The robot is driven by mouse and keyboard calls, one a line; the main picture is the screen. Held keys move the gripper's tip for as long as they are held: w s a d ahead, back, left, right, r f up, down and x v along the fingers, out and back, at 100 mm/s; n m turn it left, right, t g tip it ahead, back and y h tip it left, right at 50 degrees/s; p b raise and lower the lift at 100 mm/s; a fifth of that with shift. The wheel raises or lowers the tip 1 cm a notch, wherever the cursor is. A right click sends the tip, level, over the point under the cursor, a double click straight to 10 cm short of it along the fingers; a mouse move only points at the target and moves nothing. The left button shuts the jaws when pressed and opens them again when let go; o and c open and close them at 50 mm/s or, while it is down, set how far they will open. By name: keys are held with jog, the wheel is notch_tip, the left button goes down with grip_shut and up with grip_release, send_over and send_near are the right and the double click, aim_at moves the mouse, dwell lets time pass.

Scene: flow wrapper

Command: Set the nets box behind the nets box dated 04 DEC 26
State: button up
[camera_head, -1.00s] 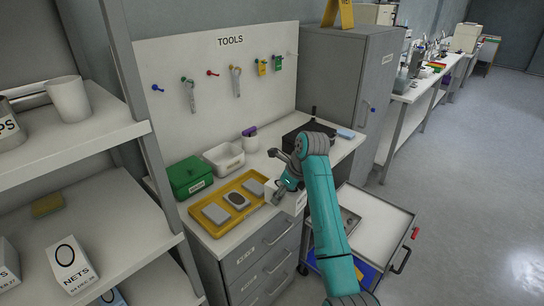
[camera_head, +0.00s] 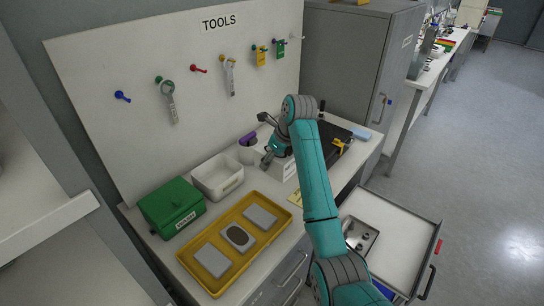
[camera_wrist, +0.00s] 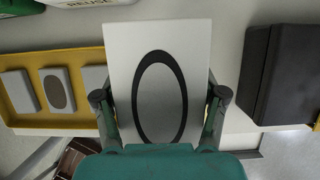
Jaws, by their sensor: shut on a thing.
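My gripper (camera_head: 272,156) is shut on a white nets box (camera_head: 284,168) over the worktop, just beyond the right end of the yellow tray. In the wrist view, my gripper (camera_wrist: 161,97) has one finger on each side of the nets box (camera_wrist: 186,38), whose near face bears a black oval ring. I cannot tell whether the box touches the worktop. Its date is not readable. The nets box dated 04 DEC 26 is not identifiable in the present views.
The yellow tray (camera_head: 205,282) holds grey blocks. A dark case (camera_head: 335,140) is right of my gripper. Empty shelf edge (camera_head: 50,222) at left; open drawer or cart (camera_head: 395,235) at lower right.

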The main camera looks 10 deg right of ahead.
jog(key=shift+w+f, duration=0.1)
jog(key=shift+w, duration=0.3)
jog(key=shift+w+f, duration=0.1)
jog(key=shift+f, duration=0.2)
notch_tip(320, 180, down, 9)
jog(key=shift+f, duration=0.1)
jog(key=o, duration=1.2)
jog(key=shift+o, duration=0.2)
